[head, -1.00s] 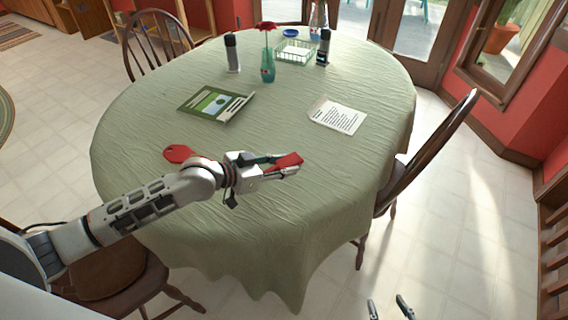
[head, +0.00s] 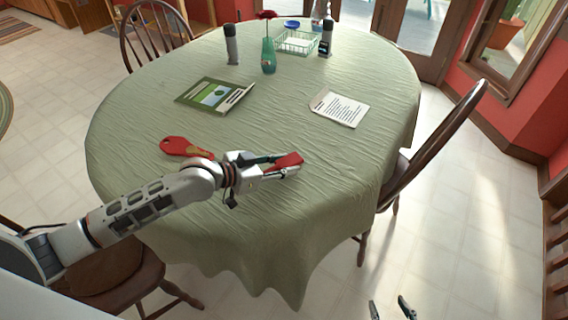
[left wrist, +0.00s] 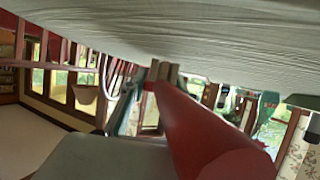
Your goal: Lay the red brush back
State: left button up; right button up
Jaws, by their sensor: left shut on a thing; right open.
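My left gripper (head: 277,167) is shut on the red brush (head: 290,160), above the near part of the table. The red end of the brush shows at the fingers; the rest is hard to make out. In the left wrist view the brush (left wrist: 205,130) is a thick red rod running from the fingertips toward the lower right. A flat red paddle-shaped piece (head: 178,144) with a tan patch lies on the cloth behind my left forearm, partly covered by it. My right gripper (head: 391,310) is open and empty at the bottom edge, off the table.
The round table (head: 270,215) has a green cloth. A green book (head: 205,92) and a printed sheet (head: 340,108) lie mid-table. A vase with a red flower (head: 268,55), two dark bottles (head: 231,45) and a green basket (head: 296,42) stand farther back. A chair (head: 440,140) stands at right.

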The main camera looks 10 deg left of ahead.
pick_arm(q)
jog(key=shift+f, duration=0.5)
pick_arm(e)
jog(key=shift+s+f, duration=0.15)
jog(key=shift+f, duration=0.25)
